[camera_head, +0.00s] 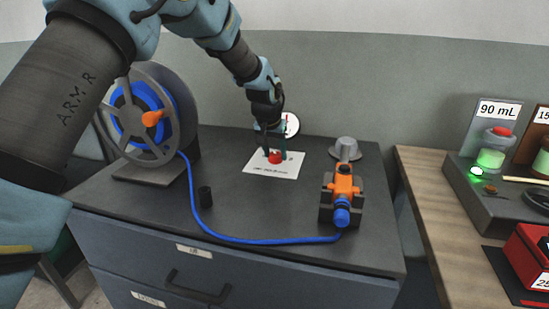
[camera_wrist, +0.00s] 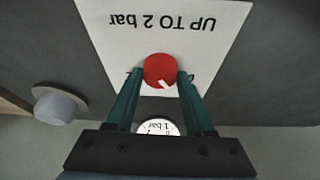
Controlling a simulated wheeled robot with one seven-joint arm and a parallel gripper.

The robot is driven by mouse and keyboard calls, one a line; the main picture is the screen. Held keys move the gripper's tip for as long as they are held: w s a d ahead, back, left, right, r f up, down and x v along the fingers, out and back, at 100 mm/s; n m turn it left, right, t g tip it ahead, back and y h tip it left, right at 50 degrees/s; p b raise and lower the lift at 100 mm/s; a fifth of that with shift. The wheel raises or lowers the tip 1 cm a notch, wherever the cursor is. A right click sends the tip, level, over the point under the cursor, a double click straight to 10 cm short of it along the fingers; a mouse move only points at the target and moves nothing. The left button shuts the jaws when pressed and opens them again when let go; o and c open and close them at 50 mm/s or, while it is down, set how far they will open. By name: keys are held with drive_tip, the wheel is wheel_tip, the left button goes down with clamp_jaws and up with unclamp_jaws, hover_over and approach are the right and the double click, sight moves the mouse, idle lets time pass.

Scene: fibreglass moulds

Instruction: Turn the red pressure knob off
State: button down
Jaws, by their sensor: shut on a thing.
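The red pressure knob (camera_head: 275,157) stands on a white printed card (camera_head: 287,170) on the dark cabinet top. In the wrist view the round red knob (camera_wrist: 160,70) has a white mark at its lower edge, toward the gauge. The card (camera_wrist: 120,40) reads "UP TO 2 bar", upside down there. My gripper (camera_head: 270,150) reaches down over the knob. Its two green fingers (camera_wrist: 160,82) are shut on the knob, one on each side. A round white gauge (camera_head: 290,125) stands just behind; its face (camera_wrist: 157,127) is partly hidden by my gripper in the wrist view.
A hose reel (camera_head: 150,112) stands at the left, its blue hose (camera_head: 265,240) running to an orange device (camera_head: 343,185). A wooden table (camera_head: 425,190) with equipment stands right.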

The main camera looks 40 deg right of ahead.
drive_tip(key=n+t+y+b, duration=0.1)
drive_tip(key=n, duration=0.4)
drive_tip(key=shift+s+d, duration=0.1)
drive_tip(key=shift+y, duration=0.3)
idle(0.4)
drive_tip(key=shift+c, duration=1.4)
unclamp_jaws()
drive_tip(key=shift+r+t, duration=0.1)
drive_tip(key=shift+t, duration=0.2)
drive_tip(key=b+v, duration=0.2)
drive_tip(key=v, duration=0.8)
drive_tip(key=shift+r, duration=0.25)
drive_tip(key=shift+s, duration=0.2)
